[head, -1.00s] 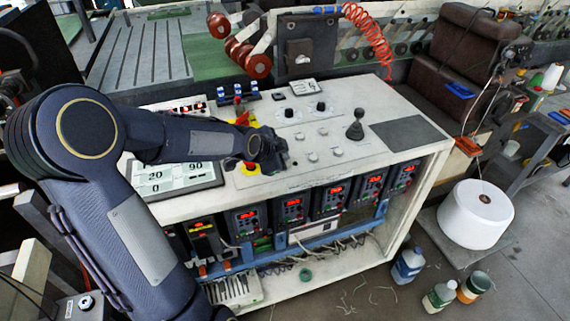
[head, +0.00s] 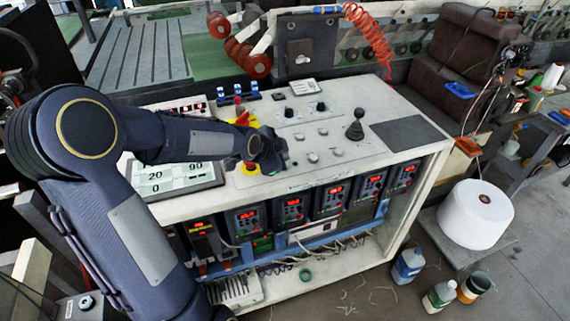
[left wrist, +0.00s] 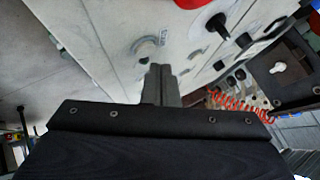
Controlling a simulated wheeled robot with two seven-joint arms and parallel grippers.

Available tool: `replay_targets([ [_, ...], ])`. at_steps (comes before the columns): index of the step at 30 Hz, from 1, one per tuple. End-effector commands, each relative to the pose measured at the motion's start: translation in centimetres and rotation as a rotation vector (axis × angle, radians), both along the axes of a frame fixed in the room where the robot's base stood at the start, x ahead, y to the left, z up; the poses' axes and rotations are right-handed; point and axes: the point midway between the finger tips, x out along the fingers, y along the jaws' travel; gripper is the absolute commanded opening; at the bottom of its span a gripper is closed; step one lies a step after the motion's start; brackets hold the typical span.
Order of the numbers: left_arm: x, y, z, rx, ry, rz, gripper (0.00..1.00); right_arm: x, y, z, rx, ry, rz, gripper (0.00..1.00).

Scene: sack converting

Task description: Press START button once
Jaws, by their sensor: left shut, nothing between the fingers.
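The white control panel (head: 375,99) carries several small round pale buttons, one of them (head: 313,157) just right of my left gripper. No START label is legible, so I cannot tell which button is START. My left gripper (head: 278,160) is shut and empty, low over the panel's left part. In the left wrist view its closed fingertips (left wrist: 161,70) point at the white panel surface. A small green round piece (left wrist: 145,61) shows beside the tips; contact cannot be told. My right gripper is out of view.
A black joystick (head: 355,128) stands upright to the right on the panel. A display reading 20 and 90 (head: 174,178) is at the left. A red coiled hose (head: 372,40) hangs behind. Red-lit controllers (head: 292,208) line the front below the panel edge.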

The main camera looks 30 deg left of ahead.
Motion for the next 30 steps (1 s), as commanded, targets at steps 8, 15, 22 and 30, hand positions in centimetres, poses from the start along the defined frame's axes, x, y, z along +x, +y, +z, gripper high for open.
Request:
replay_targets([
  [8, 0.0, 0.0, -0.7, 0.0, 0.0, 0.0, 0.0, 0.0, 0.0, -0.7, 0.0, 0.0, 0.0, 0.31],
  [15, 0.0, 0.0, -0.8, 0.0, 0.0, 0.0, 0.0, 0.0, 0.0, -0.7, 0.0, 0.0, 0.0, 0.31],
  [22, 0.0, 0.0, -0.9, 0.0, 0.0, 0.0, 0.0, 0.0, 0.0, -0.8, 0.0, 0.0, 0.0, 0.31],
  [30, 0.0, 0.0, -1.2, 0.0, 0.0, 0.0, 0.0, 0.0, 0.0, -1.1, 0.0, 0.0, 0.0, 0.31],
])
